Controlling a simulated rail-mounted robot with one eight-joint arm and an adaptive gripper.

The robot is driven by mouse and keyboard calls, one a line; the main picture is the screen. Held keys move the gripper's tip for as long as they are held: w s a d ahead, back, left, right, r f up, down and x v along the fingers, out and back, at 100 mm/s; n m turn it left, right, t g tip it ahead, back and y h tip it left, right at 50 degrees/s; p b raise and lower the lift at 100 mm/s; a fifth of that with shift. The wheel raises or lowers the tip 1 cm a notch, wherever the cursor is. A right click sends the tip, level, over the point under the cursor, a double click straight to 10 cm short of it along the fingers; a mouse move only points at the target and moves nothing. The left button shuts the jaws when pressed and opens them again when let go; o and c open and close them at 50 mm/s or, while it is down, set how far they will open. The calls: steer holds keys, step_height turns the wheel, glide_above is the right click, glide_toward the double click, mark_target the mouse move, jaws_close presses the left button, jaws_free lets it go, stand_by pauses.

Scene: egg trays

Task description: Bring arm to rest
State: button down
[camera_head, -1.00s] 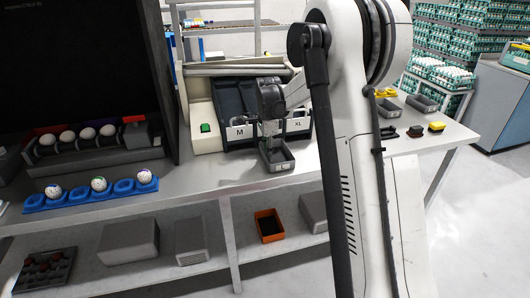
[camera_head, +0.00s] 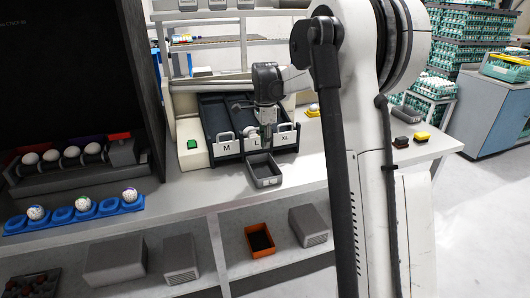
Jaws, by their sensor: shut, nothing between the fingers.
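My gripper (camera_head: 265,137) is shut and empty. It points down from my white arm, in front of the dark sorting unit (camera_head: 212,108) whose bins are labelled M, L and XL. A small grey tray (camera_head: 264,178) sits on the bench below the fingers, with a gap between them in the picture. The tray looks empty. My upper arm covers the right part of the bench.
A blue egg holder (camera_head: 63,216) with several painted eggs lies on the bench at left, below a row of white eggs (camera_head: 52,155). An orange bin (camera_head: 261,241) stands on the lower shelf. Stacked egg trays (camera_head: 467,47) stand at back right.

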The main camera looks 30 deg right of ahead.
steer(key=s+a+r+n+t, duration=0.2)
steer(key=s+a+r+n, duration=0.35)
steer(key=s, duration=0.25)
steer(key=s+a+r+n+t, duration=0.1)
steer(key=s+a+r+n, duration=0.4)
steer(key=s, duration=0.3)
steer(key=s+a+f+n+t, duration=0.2)
steer(key=s+a+n, duration=0.2)
steer(key=s, duration=0.5)
steer(key=s+a+f+n+t, duration=0.2)
steer(key=s+a+f+n, duration=0.1)
steer(key=s, duration=0.7)
steer(key=shift+s+a+n, duration=0.2)
steer(key=shift+a+n, duration=0.6)
steer(key=shift+n, duration=0.35)
steer(key=shift+r, duration=0.1)
